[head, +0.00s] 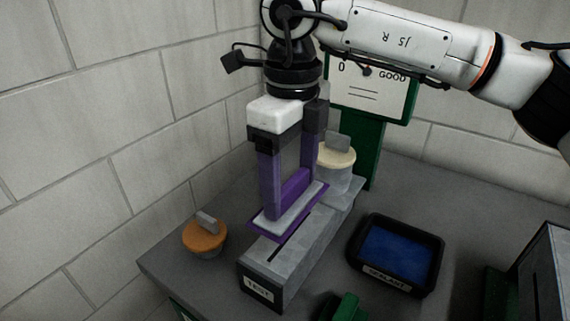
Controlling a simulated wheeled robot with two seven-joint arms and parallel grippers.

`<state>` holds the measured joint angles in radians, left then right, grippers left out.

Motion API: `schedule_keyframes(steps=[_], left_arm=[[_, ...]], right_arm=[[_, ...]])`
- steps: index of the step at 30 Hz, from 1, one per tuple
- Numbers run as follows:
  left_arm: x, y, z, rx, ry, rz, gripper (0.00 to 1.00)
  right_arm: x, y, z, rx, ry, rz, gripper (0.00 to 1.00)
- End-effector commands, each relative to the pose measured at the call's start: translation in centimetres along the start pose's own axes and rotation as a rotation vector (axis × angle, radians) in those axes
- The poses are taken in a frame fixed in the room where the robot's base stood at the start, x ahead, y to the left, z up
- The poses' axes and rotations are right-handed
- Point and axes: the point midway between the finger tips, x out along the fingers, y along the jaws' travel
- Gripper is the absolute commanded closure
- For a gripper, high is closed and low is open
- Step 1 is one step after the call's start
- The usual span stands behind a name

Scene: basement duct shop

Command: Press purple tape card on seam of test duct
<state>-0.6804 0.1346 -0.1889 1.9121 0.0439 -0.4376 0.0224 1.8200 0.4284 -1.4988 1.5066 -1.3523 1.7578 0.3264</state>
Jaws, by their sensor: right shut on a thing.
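The test duct (318,228) is a long grey box with a TEST label on its near end. A dark seam line (276,254) runs along its top. The purple tape card (258,229) is a flat purple plate with a pale top layer, held level over the duct's top across the seam line. My right gripper (290,196) comes down from above and is shut on the card's upright purple grip. Whether the card touches the duct or hangs just above it, I cannot tell. The card hides part of the seam. My left gripper is not in view.
An orange-topped round piece (204,236) stands left of the duct and a cream-topped one (336,157) behind it. A black SEALANT tray (437,254) with blue inside sits to the right. A green-framed gauge board (372,92) stands behind. A green object (345,307) is at the front.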

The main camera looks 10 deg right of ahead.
Motion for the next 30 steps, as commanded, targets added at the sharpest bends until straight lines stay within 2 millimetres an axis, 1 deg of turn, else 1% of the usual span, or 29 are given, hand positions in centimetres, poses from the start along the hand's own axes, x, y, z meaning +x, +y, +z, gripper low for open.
schedule_keyframes(steps=[5, 9, 14, 18, 21, 24, 30], left_arm=[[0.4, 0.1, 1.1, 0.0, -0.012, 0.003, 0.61], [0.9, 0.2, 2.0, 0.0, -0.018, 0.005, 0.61], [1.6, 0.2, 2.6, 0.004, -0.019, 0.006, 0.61], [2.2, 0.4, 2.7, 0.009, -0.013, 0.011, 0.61], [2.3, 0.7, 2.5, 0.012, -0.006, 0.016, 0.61], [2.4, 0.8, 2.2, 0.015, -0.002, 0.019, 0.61], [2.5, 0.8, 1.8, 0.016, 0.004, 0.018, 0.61]], right_arm=[[0.9, 0.0, 0.0, 0.0, 0.0, 0.0, 0.48], [2.1, 0.0, 0.0, 0.0, 0.001, 0.0, 0.48], [3.8, 0.0, -0.1, 0.0, 0.001, 0.0, 0.48], [5.2, 0.0, 0.0, 0.0, 0.001, 0.001, 0.48], [5.8, 0.0, 0.0, 0.0, 0.0, 0.001, 0.48], [6.1, 0.0, 0.0, 0.0, 0.0, 0.0, 0.48], [6.1, 0.0, 0.0, 0.0, -0.001, 0.0, 0.48]])
